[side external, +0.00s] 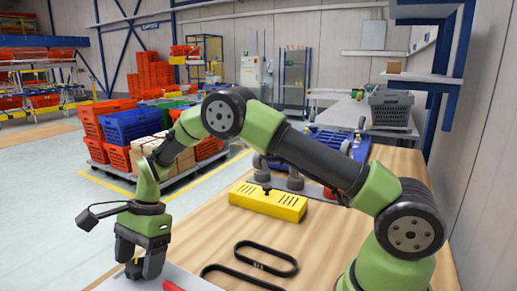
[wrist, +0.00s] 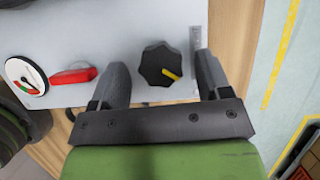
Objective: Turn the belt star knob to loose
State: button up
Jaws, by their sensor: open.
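The black star knob (wrist: 155,63) sits on a light grey panel (wrist: 120,30) in the wrist view. A yellow pointer mark on it points to the lower right of the picture. My gripper (wrist: 162,62) is open, with one finger to the left of the knob and one to the right. Gaps show on both sides, wider on the left, and nothing is held. In the side view my gripper (side external: 139,266) points down at the panel's edge (side external: 192,277), and the knob is mostly hidden by the fingers.
On the panel left of the knob are a red lever (wrist: 75,76) and a round gauge (wrist: 25,75). A narrow metal strip (wrist: 196,38) stands near the right finger. On the wooden table are black belts (side external: 266,260) and a yellow slotted box (side external: 268,202).

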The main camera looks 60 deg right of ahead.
jog(key=m+t, duration=0.1)
jog(key=m, duration=0.1)
jog(key=m+t, duration=0.1)
jog(key=m, duration=0.2)
jog(key=shift+s+h, duration=0.2)
jog(key=shift+h, duration=0.1)
jog(key=m+t, duration=0.1)
jog(key=m, duration=0.2)
jog(key=m+h, duration=0.1)
jog(key=m, duration=0.1)
jog(key=shift+s+a+m+t, duration=0.1)
jog(key=shift+a+m+t, duration=0.1)
jog(key=shift+m+t, duration=0.2)
jog(key=s+d+r+n+t, duration=0.1)
jog(key=s+d+r+n, duration=0.2)
jog(key=s+r+n, duration=0.5)
jog(key=s+d+r+n+t, duration=0.1)
jog(key=s+d+r+n, duration=0.2)
jog(key=r, duration=0.9)
jog(key=s+d+r+n+t, duration=0.1)
jog(key=s+r+n, duration=0.1)
jog(key=s+n, duration=0.7)
jog(key=shift+s+d+r+h, duration=0.15)
jog(key=shift+s+r+h, duration=0.2)
jog(key=shift+s+h, duration=0.05)
jog(key=shift+w, duration=0.1)
